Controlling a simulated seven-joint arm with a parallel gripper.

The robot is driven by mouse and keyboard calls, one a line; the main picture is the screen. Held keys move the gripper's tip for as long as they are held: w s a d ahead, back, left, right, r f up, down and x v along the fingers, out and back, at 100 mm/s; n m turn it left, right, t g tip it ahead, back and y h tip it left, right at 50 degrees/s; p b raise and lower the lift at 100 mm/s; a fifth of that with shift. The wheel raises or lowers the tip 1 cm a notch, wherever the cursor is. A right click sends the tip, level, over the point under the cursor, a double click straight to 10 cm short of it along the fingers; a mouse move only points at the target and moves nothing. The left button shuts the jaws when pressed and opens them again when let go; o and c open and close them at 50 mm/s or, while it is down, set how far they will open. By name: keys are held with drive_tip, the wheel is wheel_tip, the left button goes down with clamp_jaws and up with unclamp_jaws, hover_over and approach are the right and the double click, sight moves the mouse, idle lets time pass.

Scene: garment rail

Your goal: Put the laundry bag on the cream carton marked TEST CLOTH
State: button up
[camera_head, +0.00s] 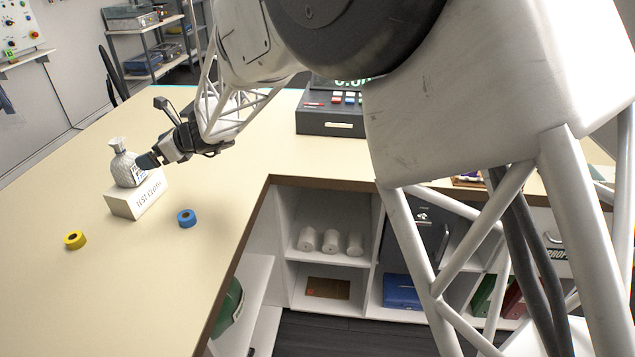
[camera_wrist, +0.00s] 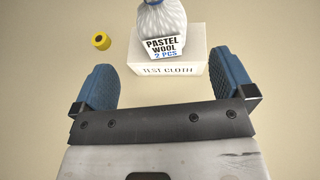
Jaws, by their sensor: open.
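The laundry bag (camera_head: 124,165) is a pale grey-white tied bag with a gathered neck. It stands upright on top of the cream carton (camera_head: 139,202), which is marked TEST CLOTH on its side. In the wrist view the bag (camera_wrist: 163,22) carries a label reading PASTEL WOOL 2 PCS, and the carton (camera_wrist: 205,62) shows beneath it. My gripper (camera_head: 150,160) is just to the right of the bag in the head view. In the wrist view my gripper (camera_wrist: 168,85) has its two blue fingers spread wide, with nothing between the tips. The bag is beyond them.
A yellow tape roll (camera_head: 75,240) and a blue tape roll (camera_head: 187,218) lie on the cream counter (camera_head: 140,290) near the carton. A dark cash register (camera_head: 332,115) stands at the back. Shelves with white rolls (camera_head: 330,241) are below the counter. The counter's front left is clear.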

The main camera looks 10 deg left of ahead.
drive_tip(key=s+d+r+n+h, duration=0.2)
drive_tip(key=d+r+n, duration=0.1)
drive_tip(key=d, duration=0.8)
drive_tip(key=s+d+r+n+t+h, duration=0.1)
drive_tip(key=s+d+r+n, duration=0.15)
drive_tip(key=d, duration=0.95)
drive_tip(key=s+d+r+n+h, duration=0.2)
drive_tip(key=d+n, duration=0.2)
drive_tip(key=d, duration=0.7)
drive_tip(key=s+d+f+n+h, duration=0.1)
drive_tip(key=s+d+n+h, duration=0.1)
drive_tip(key=s+d, duration=0.5)
drive_tip(key=s+d+f+n+t+h, duration=0.1)
drive_tip(key=s+d+n+h, duration=0.2)
drive_tip(key=s+d, duration=0.5)
drive_tip(key=s+d+f+n+h, duration=0.1)
drive_tip(key=s+d+n+h, duration=0.2)
drive_tip(key=s+d, duration=0.5)
drive_tip(key=d, duration=1.1)
drive_tip(key=shift+s+f+t+h, duration=0.15)
drive_tip(key=shift+f+t+h, duration=0.15)
drive_tip(key=shift+f, duration=0.1)
